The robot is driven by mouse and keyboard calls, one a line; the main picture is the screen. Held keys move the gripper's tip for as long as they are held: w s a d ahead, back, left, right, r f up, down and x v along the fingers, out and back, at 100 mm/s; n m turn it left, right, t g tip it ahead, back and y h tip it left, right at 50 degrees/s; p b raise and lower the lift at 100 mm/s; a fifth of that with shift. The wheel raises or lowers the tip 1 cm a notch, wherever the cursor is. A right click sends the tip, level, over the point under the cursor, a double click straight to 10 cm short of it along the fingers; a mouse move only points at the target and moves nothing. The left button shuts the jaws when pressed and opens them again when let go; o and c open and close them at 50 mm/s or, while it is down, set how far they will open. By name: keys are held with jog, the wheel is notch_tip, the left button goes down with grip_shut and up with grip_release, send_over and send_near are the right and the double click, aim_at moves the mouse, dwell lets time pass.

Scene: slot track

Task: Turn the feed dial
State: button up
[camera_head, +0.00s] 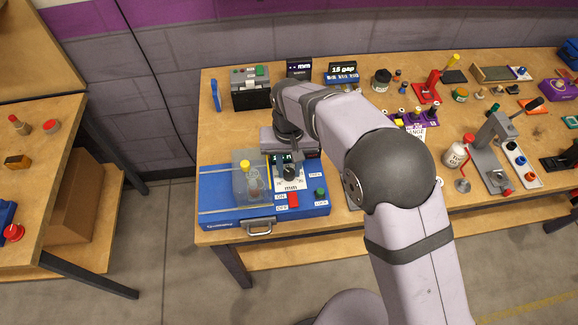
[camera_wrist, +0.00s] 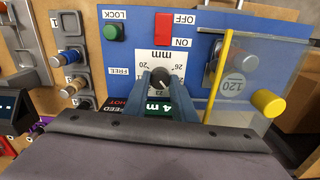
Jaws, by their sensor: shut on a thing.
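The feed dial (camera_wrist: 160,78) is a dark round knob on a white scale plate marked "mm" on the blue machine panel (camera_wrist: 205,45). In the head view the dial (camera_head: 289,172) sits on the blue box (camera_head: 228,214) at the table's left end. My gripper (camera_wrist: 158,82) comes down on the dial, one finger on either side, shut on it. The knob's white pointer mark faces up towards "mm" in the wrist view. The fingers hide part of the scale and of the green label reading "4 m".
A red ON/OFF switch (camera_wrist: 163,27) and a green LOCK/FREE button (camera_wrist: 112,32) flank the scale. A clear guard with a yellow knob (camera_wrist: 267,102) stands close beside my gripper. Small knobs on a grey strip (camera_wrist: 70,55) stand at the other side.

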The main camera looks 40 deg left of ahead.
aim_at(289, 171)
jog(key=o, duration=1)
jog(key=shift+o, duration=0.2)
jog(key=shift+r, duration=0.15)
jog(key=shift+r+b, duration=1.05)
jog(key=shift+r, duration=2.55)
jog(key=w+d+m, duration=0.2)
jog(key=w+d, duration=0.2)
jog(key=d, duration=0.8)
jog(key=w+d+m, duration=0.2)
jog(key=w+d, duration=0.2)
jog(key=d, duration=0.7)
jog(key=s+d+f+m, duration=0.2)
jog(key=s+d, duration=0.4)
jog(key=d, duration=0.4)
jog(key=s+d+f+m, duration=0.2)
jog(key=s+d, duration=0.4)
jog(key=d, duration=0.4)
jog(key=shift+d+f, duration=0.3)
jog(key=shift+f, duration=0.05)
